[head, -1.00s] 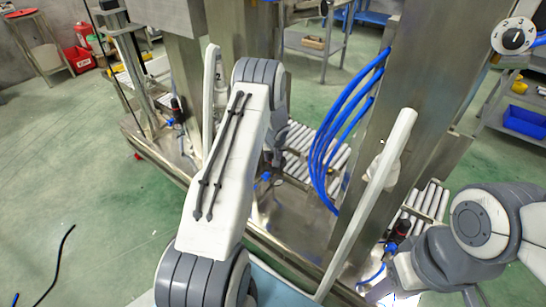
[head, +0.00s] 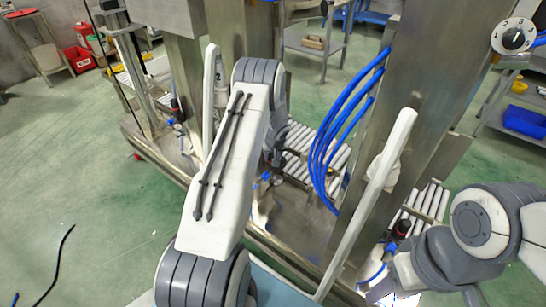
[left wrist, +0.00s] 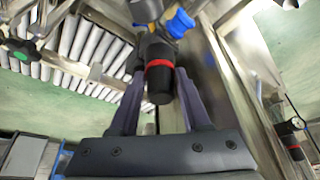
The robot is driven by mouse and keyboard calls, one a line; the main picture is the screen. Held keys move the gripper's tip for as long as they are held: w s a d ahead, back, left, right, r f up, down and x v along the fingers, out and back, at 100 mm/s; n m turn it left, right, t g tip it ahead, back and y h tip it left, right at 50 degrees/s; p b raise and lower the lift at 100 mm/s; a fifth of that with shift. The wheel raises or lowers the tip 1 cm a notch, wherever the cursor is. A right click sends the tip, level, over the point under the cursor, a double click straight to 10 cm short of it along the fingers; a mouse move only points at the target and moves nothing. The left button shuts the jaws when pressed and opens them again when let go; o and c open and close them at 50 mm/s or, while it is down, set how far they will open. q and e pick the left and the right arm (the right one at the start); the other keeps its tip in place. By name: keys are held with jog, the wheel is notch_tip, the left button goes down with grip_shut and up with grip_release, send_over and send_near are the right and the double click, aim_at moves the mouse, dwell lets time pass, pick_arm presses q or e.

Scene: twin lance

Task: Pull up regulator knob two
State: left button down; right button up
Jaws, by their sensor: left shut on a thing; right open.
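A black regulator knob with a red band (left wrist: 160,85) sits between the fingers of my left gripper (left wrist: 161,74) in the left wrist view. The gripper is shut on it, one finger on each side. The knob joins a blue fitting (left wrist: 180,22) on a dark body. In the head view my left gripper (head: 271,172) is small and partly hidden behind my own arm, by the middle post; the held knob is not clear there. My right gripper (head: 388,290) is at the bottom right of the head view, open, its fingertips hard to make out.
Another red-banded knob (head: 402,229) stands beside the right post, near my right arm; one more (head: 177,107) stands at the left. Blue hoses (head: 325,150) hang from the right post. A roller conveyor (head: 325,152) lies behind.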

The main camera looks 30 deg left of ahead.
pick_arm(q)
jog(key=shift+r, duration=0.6)
jog(key=shift+c, duration=1.8)
grip_release()
jog(key=shift+r, duration=0.1)
jog(key=v, duration=1)
jog(key=shift+r, duration=0.2)
